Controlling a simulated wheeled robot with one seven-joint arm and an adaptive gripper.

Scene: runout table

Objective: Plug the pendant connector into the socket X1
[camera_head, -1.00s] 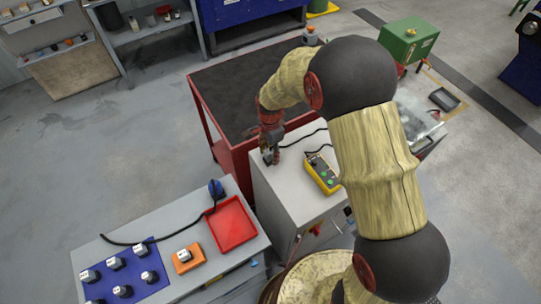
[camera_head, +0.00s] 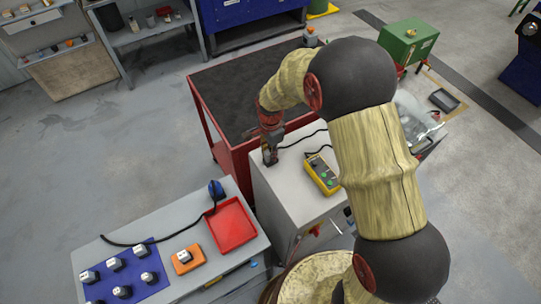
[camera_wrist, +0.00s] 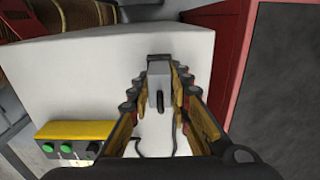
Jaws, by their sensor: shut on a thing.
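My gripper (camera_wrist: 159,72) points down over the light grey cabinet top (camera_wrist: 80,75), with its fingers shut on both sides of a grey pendant connector (camera_wrist: 155,97). In the head view my gripper (camera_head: 270,155) is low at the top's left part; the connector there is too small to make out. I cannot tell whether the connector touches the top. The yellow pendant (camera_head: 322,174) with green buttons lies to the right on the same top; it also shows in the wrist view (camera_wrist: 80,130). A black cable (camera_wrist: 137,145) runs near the connector. I cannot make out the socket X1.
A red cart (camera_head: 235,160) with a dark top stands behind the cabinet. At the left, a grey table (camera_head: 185,220) holds a red tray (camera_head: 252,235), a blue plug (camera_head: 216,188) on a black cable, an orange block (camera_head: 188,258) and a blue mat (camera_head: 150,255) with several pieces.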

